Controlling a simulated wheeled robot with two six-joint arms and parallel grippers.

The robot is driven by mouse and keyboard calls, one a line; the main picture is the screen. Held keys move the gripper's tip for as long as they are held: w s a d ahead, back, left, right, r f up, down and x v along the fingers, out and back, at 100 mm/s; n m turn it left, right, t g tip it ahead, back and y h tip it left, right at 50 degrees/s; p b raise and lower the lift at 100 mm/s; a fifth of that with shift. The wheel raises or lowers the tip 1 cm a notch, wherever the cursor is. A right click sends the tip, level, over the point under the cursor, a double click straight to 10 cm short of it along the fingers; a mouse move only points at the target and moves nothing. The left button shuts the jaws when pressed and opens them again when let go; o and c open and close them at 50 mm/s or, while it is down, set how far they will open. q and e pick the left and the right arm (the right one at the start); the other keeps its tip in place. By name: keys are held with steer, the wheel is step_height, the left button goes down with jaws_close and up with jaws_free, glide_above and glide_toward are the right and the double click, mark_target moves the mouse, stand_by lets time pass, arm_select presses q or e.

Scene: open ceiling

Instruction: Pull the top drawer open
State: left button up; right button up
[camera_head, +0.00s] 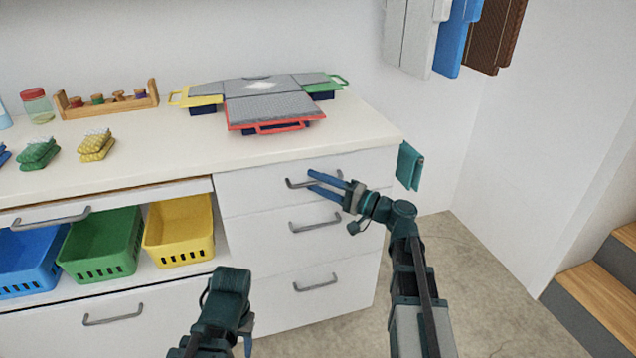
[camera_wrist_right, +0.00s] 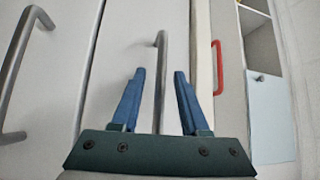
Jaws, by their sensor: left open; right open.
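The top drawer (camera_head: 252,194) is the upper of three in the white cabinet's right-hand stack, and its front looks shut. Its grey bar handle (camera_head: 298,185) is partly covered by my right gripper in the head view. My right gripper (camera_head: 312,181) is open at this handle, its blue fingers pointing at the drawer front.
Below are the middle drawer's handle (camera_head: 316,222) and the bottom drawer's handle (camera_head: 316,283). Blue, green and yellow baskets (camera_head: 180,232) stand in the open shelf at left. A teal item (camera_head: 409,166) hangs at the cabinet's right side. Wooden steps (camera_head: 595,278) are at far right.

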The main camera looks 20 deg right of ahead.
jaws_close()
stand_by(1.4)
